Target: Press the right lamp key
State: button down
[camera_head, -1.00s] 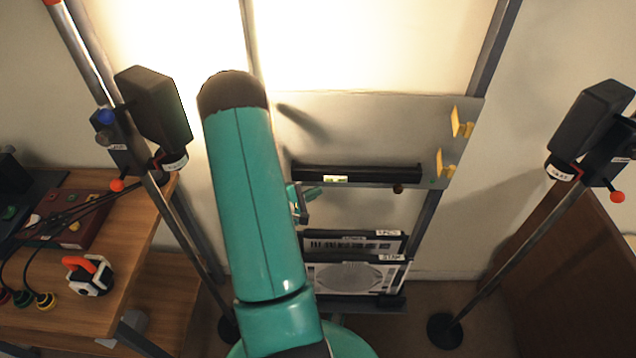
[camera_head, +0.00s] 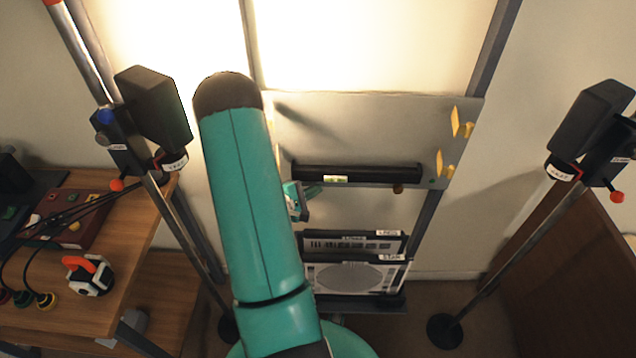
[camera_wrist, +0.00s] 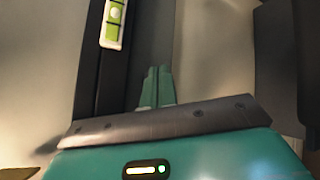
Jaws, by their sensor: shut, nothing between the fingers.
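The right lamp (camera_head: 592,118) is a black box head on a stand at the right in the head view. It has a white-labelled collar (camera_head: 562,170) and an orange-red knob (camera_head: 617,196). I cannot tell which part is its key. My gripper (camera_head: 313,191) shows in small part beside my teal arm, in front of the grey panel and far to the left of the right lamp. In the wrist view its two green fingers (camera_wrist: 157,75) are together and empty, near a dark bar (camera_wrist: 92,75) with a green level vial (camera_wrist: 113,22).
The left lamp (camera_head: 152,108) stands on a pole left of my arm. A wooden desk (camera_head: 125,255) with cables and coloured plugs is at the left. Yellow clips (camera_head: 455,122) stick out of the panel (camera_head: 380,125). Labelled plates (camera_head: 360,275) stand below. A brown cabinet (camera_head: 565,260) is at the right.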

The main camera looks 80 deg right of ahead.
jog(key=shift+w+d+r, duration=0.1)
jog(key=shift+d+r, duration=0.1)
jog(key=shift+d, duration=0.55)
dwell(0.7)
jog(key=shift+a, duration=0.75)
jog(key=shift+s+a, duration=0.1)
jog(key=shift+s, duration=0.1)
jog(key=s+a, duration=0.1)
jog(key=a, duration=0.5)
jog(key=shift+s+f, duration=0.1)
dwell(2.1)
